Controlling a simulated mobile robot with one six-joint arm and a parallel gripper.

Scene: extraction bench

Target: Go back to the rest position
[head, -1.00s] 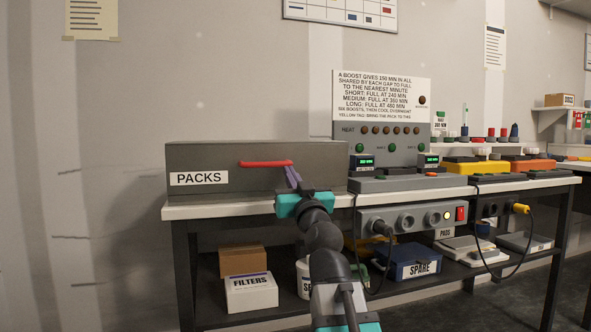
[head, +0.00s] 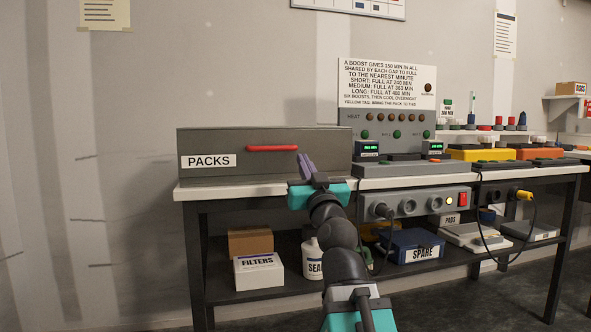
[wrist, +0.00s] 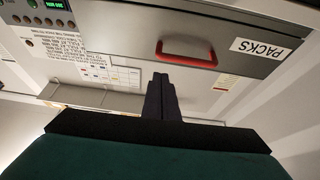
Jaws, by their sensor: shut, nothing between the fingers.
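My gripper (head: 306,166) is shut and empty. In the head view it stands in front of the right part of the grey PACKS drawer box (head: 215,142), just right of the red handle (head: 270,148). In the wrist view, the shut fingers (wrist: 159,92) point toward the drawer front (wrist: 260,42), with the red handle (wrist: 190,60) beyond them and to the right. The fingers look apart from the handle. The drawer looks shut.
The bench top (head: 240,187) carries the heat panel (head: 390,130), a grey charger and yellow and orange units (head: 480,153) to the right. The lower shelf holds a FILTERS box (head: 258,272), a white bottle (head: 312,262) and a blue SPARE box (head: 415,245). Floor shows at right.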

